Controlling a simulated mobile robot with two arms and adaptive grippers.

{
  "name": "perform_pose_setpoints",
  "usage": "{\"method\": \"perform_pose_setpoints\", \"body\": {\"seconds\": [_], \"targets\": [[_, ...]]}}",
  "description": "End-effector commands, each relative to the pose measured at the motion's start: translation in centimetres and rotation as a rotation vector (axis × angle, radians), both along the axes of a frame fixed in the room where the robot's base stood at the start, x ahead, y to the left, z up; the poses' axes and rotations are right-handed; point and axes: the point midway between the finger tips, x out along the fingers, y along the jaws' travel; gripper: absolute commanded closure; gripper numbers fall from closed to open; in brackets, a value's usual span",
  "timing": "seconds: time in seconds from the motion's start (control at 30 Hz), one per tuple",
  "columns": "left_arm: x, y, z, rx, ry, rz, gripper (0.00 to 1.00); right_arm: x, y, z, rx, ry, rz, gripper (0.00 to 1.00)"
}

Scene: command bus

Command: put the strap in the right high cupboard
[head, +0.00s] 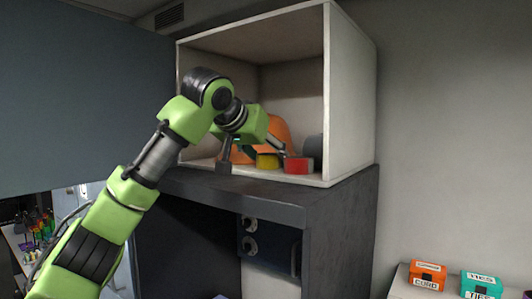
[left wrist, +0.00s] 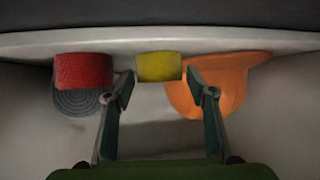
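The open high cupboard (head: 350,100) holds a yellow roll (head: 267,161) and a red roll (head: 298,166) near its front edge; I cannot tell for sure which is the strap. My left gripper (head: 254,157) is inside the cupboard, pointing down, with its fingers spread. In the left wrist view the yellow roll (left wrist: 159,66) lies between and just beyond the open fingertips (left wrist: 159,88), with a gap on both sides. The red roll (left wrist: 84,70) lies outside the fingers on the left. My right gripper is not in view.
A grey roll (head: 313,147) stands by the red one. A dark counter (head: 300,200) is below. Orange (head: 428,275) and teal (head: 481,285) labelled boxes sit at lower right.

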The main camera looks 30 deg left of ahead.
Motion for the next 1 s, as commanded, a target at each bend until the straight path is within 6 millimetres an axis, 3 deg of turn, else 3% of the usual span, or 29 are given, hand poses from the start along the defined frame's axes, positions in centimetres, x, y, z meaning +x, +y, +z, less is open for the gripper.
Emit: {"method": "perform_pose_setpoints", "body": {"seconds": [0.43, 0.7, 1.0], "targets": [[-0.2, 0.0, 0.6, 0.0, -0.002, 0.0, 0.43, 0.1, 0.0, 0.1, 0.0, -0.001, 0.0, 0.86], [-4.9, -0.3, 2.7, -0.002, -0.006, -0.002, 0.43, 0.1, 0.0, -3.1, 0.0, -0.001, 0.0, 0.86], [-9.6, -0.6, 5.5, 0.0, -0.003, -0.002, 0.43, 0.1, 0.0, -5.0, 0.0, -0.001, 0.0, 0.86]]}}
